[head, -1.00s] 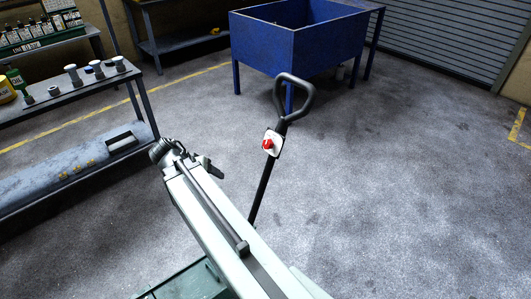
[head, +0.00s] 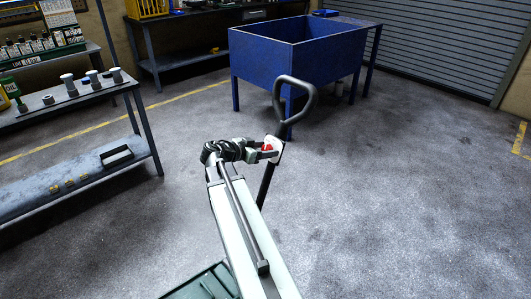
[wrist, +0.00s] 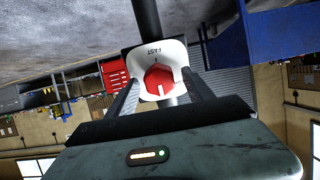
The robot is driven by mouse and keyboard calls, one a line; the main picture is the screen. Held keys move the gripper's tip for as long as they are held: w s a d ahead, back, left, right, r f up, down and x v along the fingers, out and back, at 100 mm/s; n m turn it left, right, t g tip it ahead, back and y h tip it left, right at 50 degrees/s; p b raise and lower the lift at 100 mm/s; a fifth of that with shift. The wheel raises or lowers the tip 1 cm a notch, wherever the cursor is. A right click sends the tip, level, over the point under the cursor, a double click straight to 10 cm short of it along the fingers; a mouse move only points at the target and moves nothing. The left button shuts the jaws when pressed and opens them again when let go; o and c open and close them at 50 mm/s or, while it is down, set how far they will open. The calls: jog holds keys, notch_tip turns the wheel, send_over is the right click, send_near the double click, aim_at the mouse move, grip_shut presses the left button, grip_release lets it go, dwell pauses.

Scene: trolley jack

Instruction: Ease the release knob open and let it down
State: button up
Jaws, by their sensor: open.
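The red release knob (wrist: 159,80) sits on a white plate (wrist: 146,55) marked "FAST", fixed to the dark jack handle (wrist: 146,18). In the wrist view the knob is between and just beyond the fingers of my gripper (wrist: 158,92), which stand apart on either side. I cannot tell if a finger touches the plate. In the head view my gripper (head: 262,149) is at the red knob (head: 268,149), partly hiding it. The handle's loop grip (head: 311,103) rises above. The jack's body is not clearly seen.
A blue tub on legs (head: 290,62) stands behind the handle. A grey shelf rack (head: 75,97) with bottles and cylindrical parts is at the left. The floor (head: 400,190) to the right is clear. A roller shutter (head: 450,35) is at the back right.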

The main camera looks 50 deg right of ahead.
jog(key=shift+d, duration=0.15)
grip_shut()
jog(key=n, duration=0.5)
jog(key=shift+w, duration=0.1)
jog(key=n, duration=0.5)
jog(key=shift+w+f, duration=0.1)
jog(key=shift+f, duration=0.05)
jog(key=shift+n, duration=0.3)
dwell(0.3)
